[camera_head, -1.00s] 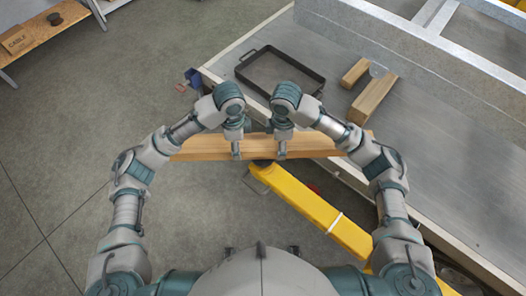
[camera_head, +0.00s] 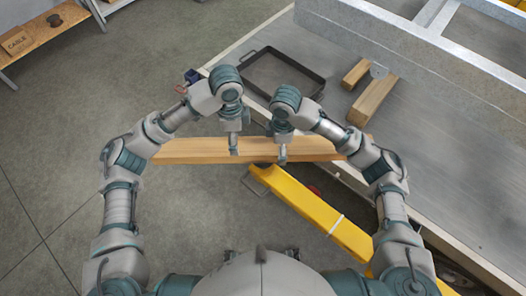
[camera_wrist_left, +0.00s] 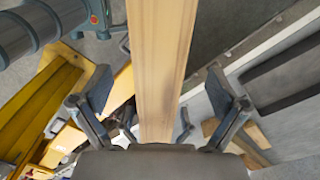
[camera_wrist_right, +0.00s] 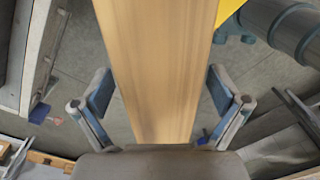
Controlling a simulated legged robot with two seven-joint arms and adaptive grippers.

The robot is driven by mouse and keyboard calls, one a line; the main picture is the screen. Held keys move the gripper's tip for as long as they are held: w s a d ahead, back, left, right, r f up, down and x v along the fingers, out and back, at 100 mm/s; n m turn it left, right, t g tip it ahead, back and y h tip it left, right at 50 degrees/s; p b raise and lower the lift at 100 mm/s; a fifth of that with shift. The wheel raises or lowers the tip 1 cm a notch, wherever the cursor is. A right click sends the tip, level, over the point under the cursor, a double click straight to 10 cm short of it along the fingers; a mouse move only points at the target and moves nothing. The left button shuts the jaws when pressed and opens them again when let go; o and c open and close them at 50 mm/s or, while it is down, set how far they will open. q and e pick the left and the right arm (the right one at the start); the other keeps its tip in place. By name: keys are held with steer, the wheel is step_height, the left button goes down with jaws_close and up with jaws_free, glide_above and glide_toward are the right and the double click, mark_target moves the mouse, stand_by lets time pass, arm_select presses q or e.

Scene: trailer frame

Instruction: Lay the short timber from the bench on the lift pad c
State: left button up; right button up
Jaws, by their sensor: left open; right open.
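A long pale timber (camera_head: 200,151) lies crosswise below both my grippers, over the end of a yellow arm (camera_head: 310,205). What supports it is mostly hidden under it. My left gripper (camera_head: 234,146) is open over its middle; in the left wrist view the timber (camera_wrist_left: 160,60) runs between the spread fingers. My right gripper (camera_head: 281,154) is open a little to the right; its wrist view also shows the timber (camera_wrist_right: 160,70) between the fingers, with gaps at both sides. I cannot make out a letter on any pad.
The grey bench (camera_head: 440,160) at the right bears a dark tray (camera_head: 322,88), a short wood block (camera_head: 355,73) and a longer wood block (camera_head: 373,100). A metal frame (camera_head: 420,50) stands behind them. A wooden shelf (camera_head: 45,32) is far left. The floor at left is clear.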

steer(key=shift+r, duration=0.2)
arm_select(q)
step_height(320, 180, up, 6)
steer(key=shift+w+f, duration=0.1)
arm_select(e)
step_height(320, 180, up, 11)
steer(key=shift+w+r, duration=0.2)
steer(key=shift+w, duration=0.1)
